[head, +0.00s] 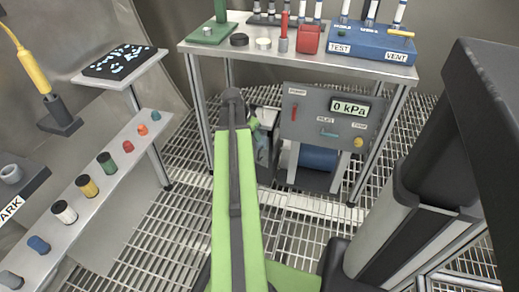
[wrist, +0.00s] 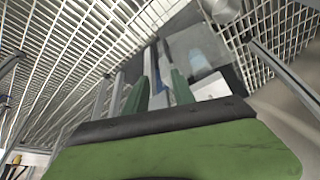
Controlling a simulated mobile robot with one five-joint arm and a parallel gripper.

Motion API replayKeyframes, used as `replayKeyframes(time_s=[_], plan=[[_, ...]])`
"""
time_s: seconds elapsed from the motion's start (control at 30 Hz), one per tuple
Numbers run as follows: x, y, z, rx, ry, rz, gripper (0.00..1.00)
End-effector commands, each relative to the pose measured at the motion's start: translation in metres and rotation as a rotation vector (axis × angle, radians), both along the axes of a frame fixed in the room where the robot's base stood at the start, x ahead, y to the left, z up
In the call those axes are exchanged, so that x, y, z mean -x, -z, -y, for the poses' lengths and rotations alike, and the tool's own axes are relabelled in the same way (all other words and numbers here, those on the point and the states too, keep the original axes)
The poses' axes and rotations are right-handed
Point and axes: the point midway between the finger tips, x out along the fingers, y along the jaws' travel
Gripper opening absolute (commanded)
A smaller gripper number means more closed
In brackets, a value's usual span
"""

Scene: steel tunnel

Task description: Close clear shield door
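My green arm reaches forward in the head view, and its dark end hides most of the gripper there. In the wrist view my gripper (wrist: 159,82) shows two green fingers set apart, with a pale strip visible between them. Beyond the fingers is a smooth grey, partly see-through-looking panel (wrist: 190,48) with a dark edge; it may be the clear shield door, but I cannot tell for sure. Whether the fingers touch it is unclear. In the head view, equipment beside the grey gauge panel (head: 325,118) is partly hidden by my arm.
A metal table (head: 290,62) holds a blue TEST/VENT box (head: 372,45), a red holder (head: 309,39) and a green stand (head: 212,32). A sloping shelf (head: 100,200) with coloured knobs is at left. The grating floor (head: 170,215) between is open. Table legs flank the gauge panel.

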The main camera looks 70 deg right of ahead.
Motion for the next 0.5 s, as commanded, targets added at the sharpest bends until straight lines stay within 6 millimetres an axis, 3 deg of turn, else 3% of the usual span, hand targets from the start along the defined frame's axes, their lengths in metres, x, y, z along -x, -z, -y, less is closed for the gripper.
replayKeyframes(time_s=[0.03,0.13,0.37,0.5], plan=[[-0.014,-0.003,-0.006,0.001,-0.014,-0.002,0.31],[-0.024,-0.003,-0.011,0.004,-0.018,-0.002,0.31],[-0.022,0.006,-0.008,0.004,-0.017,-0.001,0.31],[-0.019,0.026,-0.001,0.004,-0.017,-0.001,0.31]])
